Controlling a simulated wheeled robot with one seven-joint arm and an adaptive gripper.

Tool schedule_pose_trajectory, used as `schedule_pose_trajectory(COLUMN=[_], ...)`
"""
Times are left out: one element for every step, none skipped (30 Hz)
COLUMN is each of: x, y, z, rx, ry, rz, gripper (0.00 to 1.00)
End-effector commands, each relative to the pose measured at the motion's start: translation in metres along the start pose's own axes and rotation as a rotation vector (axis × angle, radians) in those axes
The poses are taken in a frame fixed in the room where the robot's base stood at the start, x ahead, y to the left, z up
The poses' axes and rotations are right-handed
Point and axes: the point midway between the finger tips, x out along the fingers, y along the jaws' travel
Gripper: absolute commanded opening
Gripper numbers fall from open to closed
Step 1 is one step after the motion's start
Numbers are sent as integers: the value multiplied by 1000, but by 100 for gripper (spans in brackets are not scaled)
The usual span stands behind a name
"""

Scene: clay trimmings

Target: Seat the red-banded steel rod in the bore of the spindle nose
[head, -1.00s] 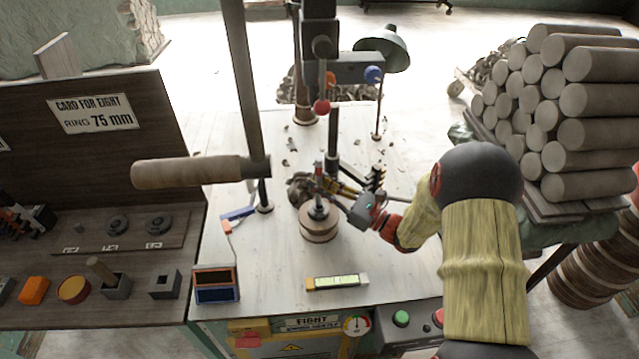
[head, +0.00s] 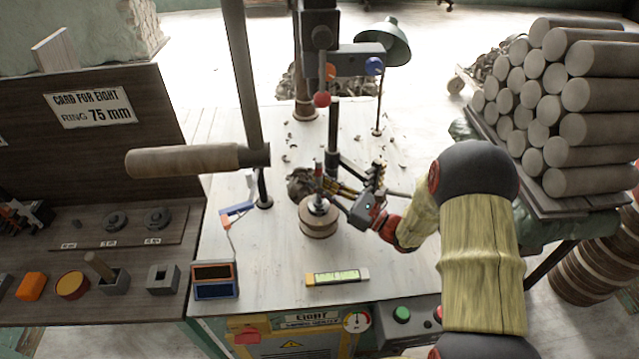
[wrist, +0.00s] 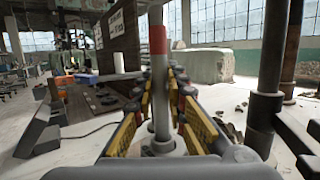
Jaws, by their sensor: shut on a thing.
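The steel rod with its red band (wrist: 157,40) stands about upright in the wrist view, between the yellow-padded fingers of my gripper (wrist: 163,88). My gripper is shut on it. The rod's lower end meets a round grey collar, the spindle nose (wrist: 163,147); how deep it sits in the bore is hidden. In the head view, the spindle nose (head: 318,206) is on top of a round brown block (head: 319,226) on the bench. The rod (head: 319,175) rises above it, and my gripper (head: 335,187) reaches in from the right.
A press column with a long wooden-handled lever (head: 185,160) stands over the bench at left. A green lamp (head: 385,42) is behind. Logs (head: 590,95) are stacked at right.

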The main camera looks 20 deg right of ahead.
Motion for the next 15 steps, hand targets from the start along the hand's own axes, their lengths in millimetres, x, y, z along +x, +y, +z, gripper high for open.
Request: schedule_pose_trajectory(x=[0, 0, 0, -1, -1, -1, -1, -1, -2, -2, -2, -2, -2, -2, -2], y=[0, 0, 0, 0, 0, 0, 0, 0, 0, 0, 0, 0, 0, 0, 0], z=[-1, -2, -2, -3, -4, -4, -5, -6, -7, -7, -8, -9, -9, -10, -11], rx=[-1, -1, -1, -1, -1, -1, -1, -1, -1, -1, -1, -1, -1, -1, -1], ry=[-1, -1, -1, -1, -2, -1, -1, -1, -1, -2, -2, -2, -2, -2, -2], rz=[0, 0, 0, 0, 0, 0, 0, 0, 0, 0, 0, 0, 0, 0, 0], gripper=[0, 0, 0, 0, 0, 0, 0, 0, 0, 0, 0, 0, 0, 0, 0])
